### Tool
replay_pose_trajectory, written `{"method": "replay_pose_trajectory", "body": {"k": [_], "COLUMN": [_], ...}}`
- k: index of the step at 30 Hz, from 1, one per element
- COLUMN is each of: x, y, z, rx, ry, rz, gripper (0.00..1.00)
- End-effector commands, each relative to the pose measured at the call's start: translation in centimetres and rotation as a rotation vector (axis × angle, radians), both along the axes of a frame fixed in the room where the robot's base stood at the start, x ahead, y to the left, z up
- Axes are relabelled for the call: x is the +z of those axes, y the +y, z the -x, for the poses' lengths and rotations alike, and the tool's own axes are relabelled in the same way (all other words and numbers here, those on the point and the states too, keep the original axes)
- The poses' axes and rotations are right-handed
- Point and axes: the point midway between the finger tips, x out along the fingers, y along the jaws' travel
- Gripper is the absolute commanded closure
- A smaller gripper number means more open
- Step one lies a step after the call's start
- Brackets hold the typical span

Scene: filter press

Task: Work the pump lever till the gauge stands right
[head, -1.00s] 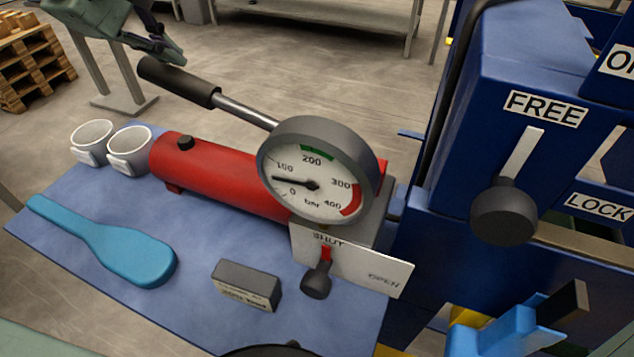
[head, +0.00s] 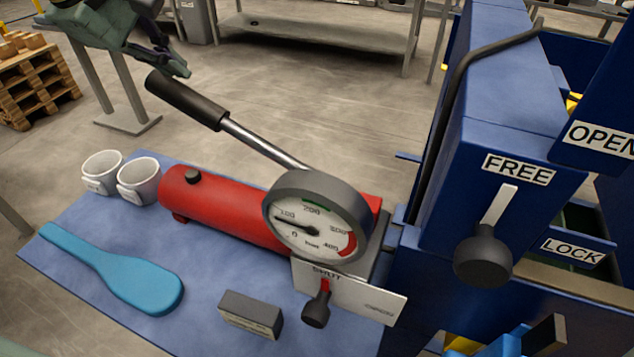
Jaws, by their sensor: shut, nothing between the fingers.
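The pump has a red cylinder (head: 228,208) and a lever with a black grip (head: 186,98) on a steel rod, slanting up to the left. The round gauge (head: 313,228) has its needle a little below 100. A green band lies near 200 and a red one near 400. The release valve knob (head: 316,308) hangs under the SHUT mark. My gripper (head: 182,70) is at the top left, shut and empty, just above the grip's outer end. I cannot tell whether it touches the grip.
On the blue mat (head: 75,265) are two white cups (head: 138,180), a light-blue paddle (head: 125,275) and a grey block (head: 251,314). The blue press frame (head: 500,130) with a FREE/LOCK knob (head: 483,258) stands close at right. A pallet (head: 40,85) is far left.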

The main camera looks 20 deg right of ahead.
Motion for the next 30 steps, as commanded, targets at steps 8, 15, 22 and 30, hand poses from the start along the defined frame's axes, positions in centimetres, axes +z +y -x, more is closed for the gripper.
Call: {"method": "replay_pose_trajectory", "body": {"k": [8,15,22,30], "x": [0.1,-2.1,-5.4,-9.2], "y": [0.0,0.2,0.6,1.0], "z": [0.0,-0.2,-0.5,-0.9], "rx": [0.001,0.001,0.002,0.001], "ry": [0.0,0.003,0.002,0.003], "rz": [0.0,0.001,0.001,0.001], "gripper": [1.0,1.0,1.0,1.0]}}
